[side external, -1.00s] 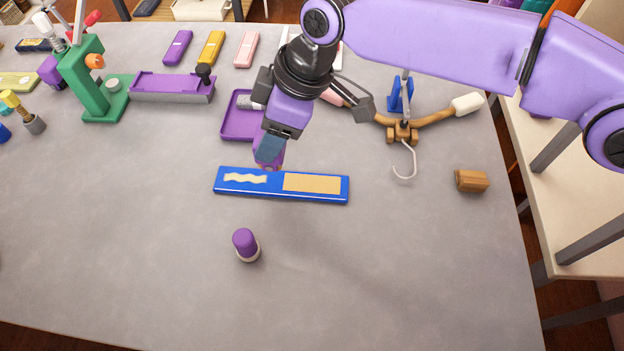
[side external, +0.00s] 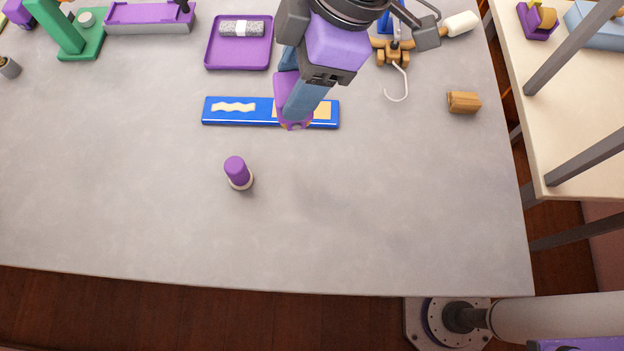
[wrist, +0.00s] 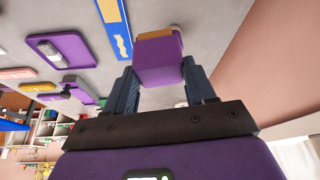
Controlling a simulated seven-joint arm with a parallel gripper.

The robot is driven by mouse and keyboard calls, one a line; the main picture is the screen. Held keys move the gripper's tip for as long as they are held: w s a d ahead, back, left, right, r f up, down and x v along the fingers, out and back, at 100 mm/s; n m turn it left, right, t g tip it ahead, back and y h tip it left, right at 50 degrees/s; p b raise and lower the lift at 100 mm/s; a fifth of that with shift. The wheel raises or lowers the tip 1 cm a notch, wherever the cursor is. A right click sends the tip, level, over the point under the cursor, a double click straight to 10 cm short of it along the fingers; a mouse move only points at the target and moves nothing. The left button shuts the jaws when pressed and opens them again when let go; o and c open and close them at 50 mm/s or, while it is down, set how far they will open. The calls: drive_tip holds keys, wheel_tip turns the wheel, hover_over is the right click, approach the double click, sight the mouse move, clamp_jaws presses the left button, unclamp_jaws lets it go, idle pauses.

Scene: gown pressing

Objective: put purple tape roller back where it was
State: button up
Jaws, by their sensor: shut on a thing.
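The purple tape roller (side external: 285,88) is between the blue-grey fingers of my gripper (side external: 300,98). In the side view it overlaps the right part of a blue board (side external: 255,119) with cream and tan patches; whether it touches the board is unclear. The wrist view shows the purple roller body (wrist: 160,65) with a tan end (wrist: 153,34), clamped between both fingers (wrist: 160,85). The fingers hide part of it in the side view.
A purple tray (side external: 214,57) holding a grey speckled roll (side external: 242,29) lies behind the board. A small purple-capped cylinder (side external: 237,170) stands in front. A wooden block (side external: 463,102) and a hooked wooden hanger (side external: 391,55) are at right. The front table area is clear.

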drive_tip(key=s+d+n+g, duration=0.1)
drive_tip(key=s+d, duration=0.4)
drive_tip(key=d, duration=0.3)
drive_tip(key=s+d+n, duration=0.1)
drive_tip(key=s+d, duration=0.4)
drive_tip(key=d, duration=0.2)
drive_tip(key=shift+w+a+f, duration=0.75)
drive_tip(key=shift+a+f, duration=1.25)
drive_tip(key=shift+a, duration=0.1)
drive_tip(key=shift+w+a+f, duration=0.8)
drive_tip(key=shift+a+f, duration=1.2)
drive_tip(key=shift+a, duration=0.1)
drive_tip(key=shift+w+a+f, duration=0.75)
drive_tip(key=shift+a+f, duration=1.25)
drive_tip(key=shift+a, duration=0.1)
drive_tip(key=shift+f+n, duration=0.2)
drive_tip(key=shift+n, duration=0.1)
drive_tip(key=o, duration=1.1)
drive_tip(key=shift+r, duration=0.1)
